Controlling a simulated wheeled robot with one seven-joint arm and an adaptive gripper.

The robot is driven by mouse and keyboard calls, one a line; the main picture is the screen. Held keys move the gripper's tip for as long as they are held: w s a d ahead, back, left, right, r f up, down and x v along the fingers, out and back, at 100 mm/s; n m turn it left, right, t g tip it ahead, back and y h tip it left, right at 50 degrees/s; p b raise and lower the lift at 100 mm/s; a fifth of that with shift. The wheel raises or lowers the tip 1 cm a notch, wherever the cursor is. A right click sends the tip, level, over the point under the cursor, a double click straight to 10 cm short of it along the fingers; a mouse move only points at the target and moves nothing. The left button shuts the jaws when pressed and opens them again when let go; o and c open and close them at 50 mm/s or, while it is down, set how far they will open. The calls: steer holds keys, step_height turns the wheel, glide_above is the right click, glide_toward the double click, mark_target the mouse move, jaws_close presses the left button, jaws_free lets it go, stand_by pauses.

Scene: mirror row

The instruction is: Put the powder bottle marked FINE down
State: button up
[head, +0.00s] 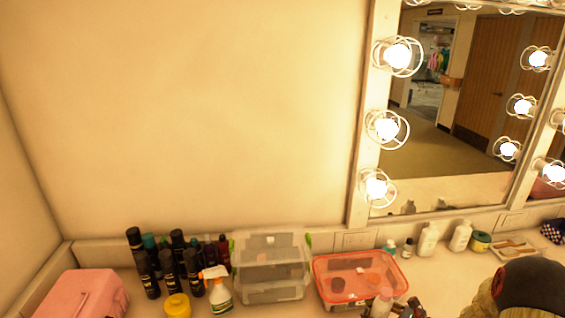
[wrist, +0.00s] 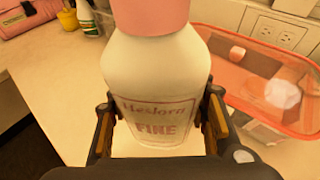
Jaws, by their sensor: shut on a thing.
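The powder bottle marked FINE (wrist: 152,75) is white with a pink cap and a red-framed label, and fills the middle of the wrist view. My gripper (wrist: 160,122) is shut on its body, one finger on each side, with the label facing the camera. In the head view the bottle (head: 381,304) shows small at the bottom edge, in front of the red-rimmed box.
The clear box with the red rim (head: 361,281) is close by, right of the bottle in the wrist view. A lidded clear box (head: 271,267), spray bottle (head: 216,290), yellow jar (head: 177,306) and several dark cans stand left. White bottles (head: 427,239) line the wall. Bare counter (wrist: 62,100) lies left of the bottle.

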steer(key=a+n+g+y, duration=0.2)
steer(key=a, duration=0.8)
steer(key=w+d+m+t+h, duration=0.1)
steer(key=w+d+f+m+t+h, duration=0.1)
steer(key=w+d+m+t+h, duration=0.1)
steer(key=shift+w+d+f+m, duration=0.2)
steer(key=shift+d+m, duration=0.05)
steer(key=shift+m, duration=0.05)
steer(key=shift+o, duration=0.2)
steer(key=r+m+h, duration=0.1)
steer(key=d+r+m+t+h, duration=0.1)
steer(key=r, duration=0.1)
steer(key=r+m+h, duration=0.1)
steer(key=shift+w+d+r+t+h, duration=0.15)
steer(key=shift+w+t+h, duration=0.15)
steer(key=shift+t, duration=0.1)
steer(key=a+r, duration=0.5)
steer(key=r, duration=0.5)
steer(key=shift+s+a+r+m+h, duration=0.2)
steer(key=shift+a+r+m+h, duration=0.05)
steer(key=shift+m+h, duration=0.15)
